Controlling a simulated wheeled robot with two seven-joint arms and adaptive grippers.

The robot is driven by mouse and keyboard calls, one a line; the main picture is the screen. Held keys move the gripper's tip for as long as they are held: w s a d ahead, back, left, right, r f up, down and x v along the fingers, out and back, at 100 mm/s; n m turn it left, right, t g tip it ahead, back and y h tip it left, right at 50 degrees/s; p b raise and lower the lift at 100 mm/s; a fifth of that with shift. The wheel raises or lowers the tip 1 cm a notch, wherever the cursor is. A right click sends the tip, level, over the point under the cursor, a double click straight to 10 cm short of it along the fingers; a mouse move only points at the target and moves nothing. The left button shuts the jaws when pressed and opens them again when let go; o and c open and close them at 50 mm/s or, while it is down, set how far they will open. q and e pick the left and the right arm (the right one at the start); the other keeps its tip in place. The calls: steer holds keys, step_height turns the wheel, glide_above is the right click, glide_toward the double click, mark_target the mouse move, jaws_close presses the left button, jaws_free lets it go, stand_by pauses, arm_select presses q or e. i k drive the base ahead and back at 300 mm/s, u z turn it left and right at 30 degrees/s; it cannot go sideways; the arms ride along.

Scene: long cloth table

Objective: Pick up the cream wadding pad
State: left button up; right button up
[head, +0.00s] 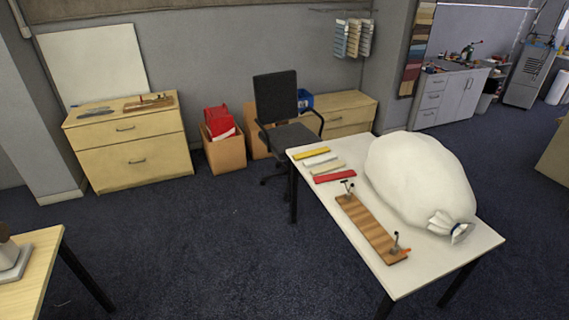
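The strip that looks like the cream wadding pad (327,167) lies flat on the white table (440,268), near its far left end. It is in a row of similar flat strips, between a white one (319,160) and a red one (335,176). A yellow strip (311,153) lies at the far end of the row. Neither of my grippers shows in the head view.
A large stuffed white sack (415,175) covers much of the table's right side. A wooden board with metal clamps (370,228) lies along the left edge. An office chair (280,110) stands behind the table. Open carpet (200,245) lies left of it.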

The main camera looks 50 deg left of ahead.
mark_target(337, 165)
steer(key=u, duration=1.45)
